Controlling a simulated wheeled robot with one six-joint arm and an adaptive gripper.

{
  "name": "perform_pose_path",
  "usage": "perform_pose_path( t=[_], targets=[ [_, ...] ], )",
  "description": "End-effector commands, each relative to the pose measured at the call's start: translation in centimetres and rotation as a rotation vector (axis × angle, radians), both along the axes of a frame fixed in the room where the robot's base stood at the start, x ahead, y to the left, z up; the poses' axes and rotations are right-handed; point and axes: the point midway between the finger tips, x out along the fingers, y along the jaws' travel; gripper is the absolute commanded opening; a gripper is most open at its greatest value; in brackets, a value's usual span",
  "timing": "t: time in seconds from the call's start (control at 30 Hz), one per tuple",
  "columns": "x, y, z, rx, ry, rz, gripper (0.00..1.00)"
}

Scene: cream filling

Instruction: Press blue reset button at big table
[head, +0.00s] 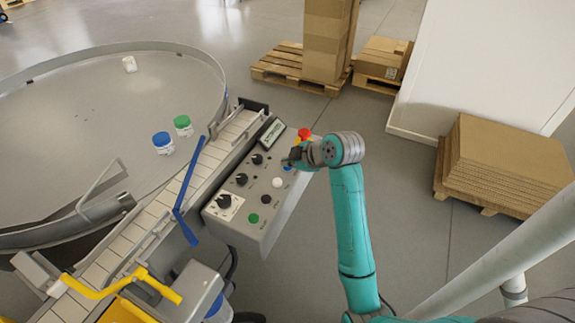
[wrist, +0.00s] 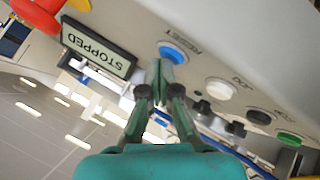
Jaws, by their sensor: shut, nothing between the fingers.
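The blue reset button (wrist: 173,53) sits on the grey control panel (wrist: 200,45), beside the label RESET. In the head view the blue button (head: 288,168) shows partly behind my gripper (head: 293,161). In the wrist view my gripper (wrist: 160,68) is shut and empty, with its fingertips just below the blue button in the picture. I cannot tell whether they touch it. The panel display (wrist: 98,47) reads STOPPED. The big round table (head: 90,100) lies left of the panel.
A red emergency knob (head: 305,133) is close to my gripper. White (head: 278,182), black (head: 266,199) and green (head: 253,218) buttons line the panel. A conveyor (head: 160,205) with a blue guide (head: 187,190) runs alongside. Jars with blue (head: 162,139) and green (head: 182,121) lids stand on the table.

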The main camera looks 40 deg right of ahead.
Motion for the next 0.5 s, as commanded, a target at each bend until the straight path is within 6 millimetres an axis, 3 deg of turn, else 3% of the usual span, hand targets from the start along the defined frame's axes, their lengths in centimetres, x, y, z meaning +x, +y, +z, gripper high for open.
perform_pose_path(
  t=[0.5],
  targets=[
    [0.02,-0.03,0.36,-0.001,0.001,-0.001,0.0]
  ],
)
